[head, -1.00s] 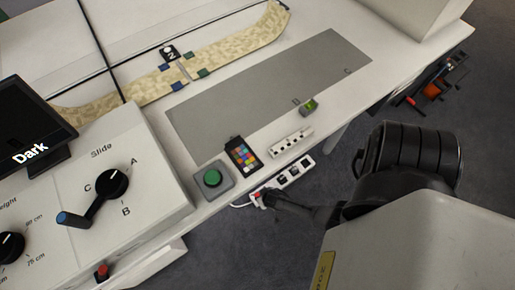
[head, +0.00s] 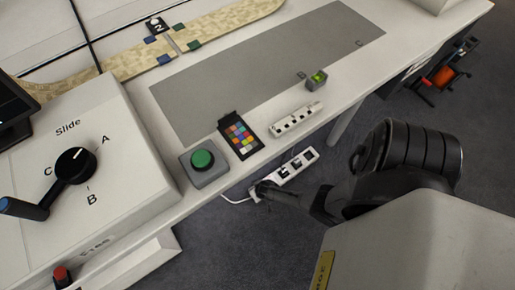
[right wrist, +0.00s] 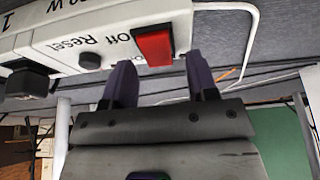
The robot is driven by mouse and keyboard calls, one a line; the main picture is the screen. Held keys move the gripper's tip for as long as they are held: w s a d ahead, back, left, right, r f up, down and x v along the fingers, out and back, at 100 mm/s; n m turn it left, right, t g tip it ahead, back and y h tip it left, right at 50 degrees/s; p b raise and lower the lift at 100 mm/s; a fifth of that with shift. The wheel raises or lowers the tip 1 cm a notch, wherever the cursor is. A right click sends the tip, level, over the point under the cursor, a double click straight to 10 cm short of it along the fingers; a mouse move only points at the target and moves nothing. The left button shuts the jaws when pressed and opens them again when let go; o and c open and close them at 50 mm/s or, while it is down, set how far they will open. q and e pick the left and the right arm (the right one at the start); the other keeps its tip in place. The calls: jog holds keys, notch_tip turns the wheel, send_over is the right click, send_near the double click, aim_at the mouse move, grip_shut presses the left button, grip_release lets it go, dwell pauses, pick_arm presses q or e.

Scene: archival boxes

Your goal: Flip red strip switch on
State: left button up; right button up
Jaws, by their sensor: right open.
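The white power strip (head: 303,158) hangs along the desk's front edge in the head view, with black sockets. In the right wrist view its end (right wrist: 75,40) fills the upper left, lettered "Off" and "Reset", with a black round button beside. My left gripper is not in view.
On the desk are a green button box (head: 203,160), a colour chart (head: 239,136), a white socket block (head: 296,119) and a small green-lit box (head: 317,79). A control panel (head: 100,165) stands left. A white cable (head: 235,200) runs from the strip.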

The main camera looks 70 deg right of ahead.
jog(key=shift+f, duration=0.25)
jog(key=shift+c, duration=0.5)
jog(key=c, duration=0.8)
dwell(0.6)
jog(key=o, duration=0.9)
